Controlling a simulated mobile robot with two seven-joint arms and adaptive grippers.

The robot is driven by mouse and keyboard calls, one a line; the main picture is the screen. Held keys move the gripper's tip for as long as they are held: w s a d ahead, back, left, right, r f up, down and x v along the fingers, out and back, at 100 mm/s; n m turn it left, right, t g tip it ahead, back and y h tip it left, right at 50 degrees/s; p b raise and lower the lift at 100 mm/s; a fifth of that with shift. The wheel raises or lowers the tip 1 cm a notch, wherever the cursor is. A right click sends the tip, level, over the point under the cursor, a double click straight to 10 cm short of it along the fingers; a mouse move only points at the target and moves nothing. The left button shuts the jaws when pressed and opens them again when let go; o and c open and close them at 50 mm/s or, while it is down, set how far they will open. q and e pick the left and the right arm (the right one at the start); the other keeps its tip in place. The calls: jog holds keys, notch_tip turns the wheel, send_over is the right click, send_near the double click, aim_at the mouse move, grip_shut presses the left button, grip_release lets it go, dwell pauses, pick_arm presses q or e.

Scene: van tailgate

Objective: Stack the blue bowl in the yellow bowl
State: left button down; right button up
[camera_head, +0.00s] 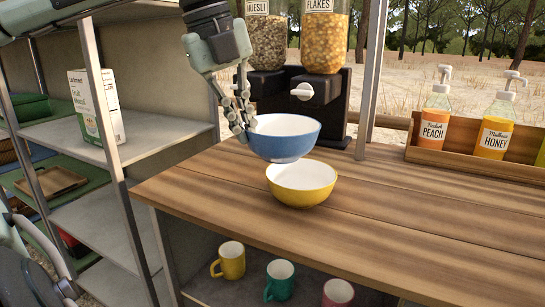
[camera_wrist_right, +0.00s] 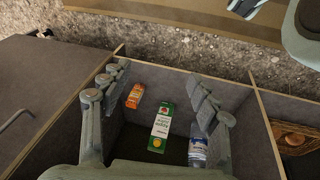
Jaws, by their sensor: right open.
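The blue bowl (camera_head: 284,138), white inside, hangs upright in the head view above the yellow bowl, slightly behind and left of it in the picture. My left gripper (camera_head: 241,121) is shut on the blue bowl's left rim. The yellow bowl (camera_head: 302,187) stands upright and empty-looking on the wooden counter (camera_head: 420,215), near its front edge. The blue bowl's underside overlaps the yellow bowl's back rim in the picture; whether they touch, I cannot tell. My right gripper (camera_wrist_right: 157,88) is open and empty in the right wrist view, away from the bowls.
A black dispenser (camera_head: 300,92) with muesli and flakes stands behind the bowls. A wooden rack (camera_head: 470,163) of syrup bottles is at the back right. Several mugs (camera_head: 280,280) stand below. Under my right gripper, a compartment holds cartons (camera_wrist_right: 161,127) and a bottle (camera_wrist_right: 197,150).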

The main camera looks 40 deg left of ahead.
aim_at(268, 159)
pick_arm(q)
jog(key=w, duration=0.1)
jog(key=w+d+f, duration=0.2)
jog(key=shift+w+f, duration=0.25)
jog(key=shift+w, duration=0.1)
notch_tip(268, 159, down, 4)
jog(key=shift+f, duration=0.1)
pick_arm(e)
jog(key=shift+w+f, duration=0.2)
jog(key=shift+f, duration=0.5)
